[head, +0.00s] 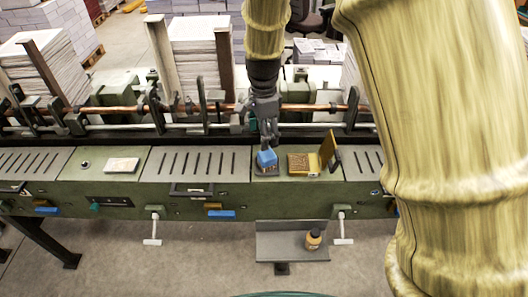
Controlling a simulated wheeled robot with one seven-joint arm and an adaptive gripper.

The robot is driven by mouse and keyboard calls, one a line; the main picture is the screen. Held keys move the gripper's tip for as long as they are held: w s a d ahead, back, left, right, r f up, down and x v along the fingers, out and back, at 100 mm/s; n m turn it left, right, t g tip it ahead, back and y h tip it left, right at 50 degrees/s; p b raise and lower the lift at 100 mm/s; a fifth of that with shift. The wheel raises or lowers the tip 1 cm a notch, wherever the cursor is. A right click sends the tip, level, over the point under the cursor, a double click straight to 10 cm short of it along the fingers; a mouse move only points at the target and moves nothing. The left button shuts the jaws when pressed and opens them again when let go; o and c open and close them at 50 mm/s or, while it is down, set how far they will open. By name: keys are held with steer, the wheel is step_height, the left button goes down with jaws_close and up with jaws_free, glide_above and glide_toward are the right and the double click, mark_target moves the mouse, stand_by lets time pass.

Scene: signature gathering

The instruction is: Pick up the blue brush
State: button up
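The blue brush (266,158) stands on the green top of the long machine, near the middle of the head view. Its block is blue and its lower part is brownish. My gripper (268,138) is dark grey and points down directly above or just behind the brush. The fingertips reach close to the top of the brush. I cannot tell whether they touch it, or how far apart the fingers are.
An open wooden box (303,164) with a raised lid sits just right of the brush. A pale block (122,165) lies further left. A copper-coloured rod (300,107) runs behind.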

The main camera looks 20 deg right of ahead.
mark_target(267, 154)
steer(key=shift+s+f, duration=0.25)
steer(key=shift+f, duration=0.1)
steer(key=shift+s+f+p, duration=0.45)
steer(key=shift+f+p, duration=0.05)
steer(key=shift+f, duration=0.3)
steer(key=f, duration=0.1)
steer(key=w+f, duration=0.1)
steer(key=shift+f, duration=0.3)
steer(key=shift+s+d+p, duration=0.1)
steer(key=shift+s+p, duration=0.2)
steer(key=shift+s+d+f+p, duration=0.1)
steer(key=shift+f+p, duration=0.1)
steer(key=shift+p, duration=0.1)
steer(key=f, duration=0.1)
steer(key=p, duration=0.1)
steer(key=f, duration=0.1)
steer(key=shift+w+d+f, duration=0.25)
steer(key=shift+d+f, duration=0.05)
steer(key=shift+d, duration=0.1)
steer(key=shift+s+f+p, duration=0.15)
steer(key=shift+f+p, duration=0.4)
steer(key=shift+f, duration=0.55)
